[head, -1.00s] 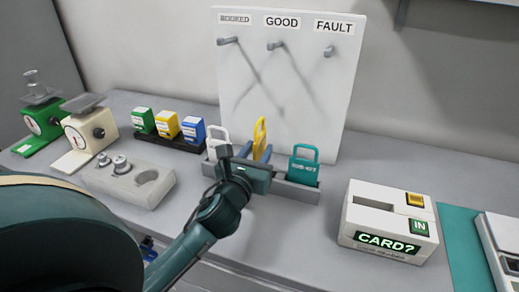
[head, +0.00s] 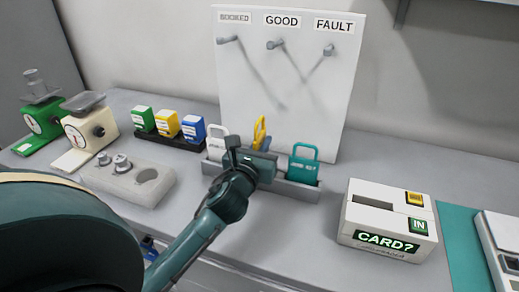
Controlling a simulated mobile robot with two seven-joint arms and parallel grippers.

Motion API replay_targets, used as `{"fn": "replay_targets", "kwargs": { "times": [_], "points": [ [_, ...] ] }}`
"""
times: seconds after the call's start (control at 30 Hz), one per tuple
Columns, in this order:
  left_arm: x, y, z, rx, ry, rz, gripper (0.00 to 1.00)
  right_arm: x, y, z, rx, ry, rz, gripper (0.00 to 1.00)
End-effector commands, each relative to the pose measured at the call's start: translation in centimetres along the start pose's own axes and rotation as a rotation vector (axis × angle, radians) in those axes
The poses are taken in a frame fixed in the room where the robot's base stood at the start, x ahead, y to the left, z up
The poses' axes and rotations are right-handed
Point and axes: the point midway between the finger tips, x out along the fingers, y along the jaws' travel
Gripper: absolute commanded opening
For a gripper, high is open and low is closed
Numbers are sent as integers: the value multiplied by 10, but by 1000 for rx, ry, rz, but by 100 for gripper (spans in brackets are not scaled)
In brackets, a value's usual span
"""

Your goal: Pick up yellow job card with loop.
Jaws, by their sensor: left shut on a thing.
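The yellow job card with loop (head: 260,131) stands in the grey card rack (head: 299,192), between a white card (head: 216,145) and a teal card (head: 304,165). Only its upper part and loop show; my left gripper hides the rest. My left gripper (head: 262,152) reaches in from the front left and is shut on the yellow card. The fingertips are mostly hidden behind the gripper body. My right gripper is not in view.
A white card machine (head: 372,243) reading "CARD?" stands at right. A board (head: 300,85) with three labelled pegs rises behind the rack. Green, yellow and blue boxes (head: 167,126), two scales (head: 89,128) and a weight block (head: 120,184) stand at left.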

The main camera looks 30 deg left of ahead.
Motion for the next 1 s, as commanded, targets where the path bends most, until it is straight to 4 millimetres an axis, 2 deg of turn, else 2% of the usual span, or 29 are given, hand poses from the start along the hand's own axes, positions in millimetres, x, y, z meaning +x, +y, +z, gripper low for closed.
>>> {"fn": "replay_targets", "kwargs": {
  "times": [0.33,0.5,0.7,0.83,1.0],
  "points": [
    [0,0,6,1,-3,-1,0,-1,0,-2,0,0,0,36],
    [0,0,35,5,-8,-3,0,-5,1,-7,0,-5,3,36],
    [0,0,76,4,-7,-2,0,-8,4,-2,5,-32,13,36],
    [0,0,92,2,-4,-1,0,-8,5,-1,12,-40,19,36],
    [0,0,101,1,-1,0,0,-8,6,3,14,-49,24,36]
  ]
}}
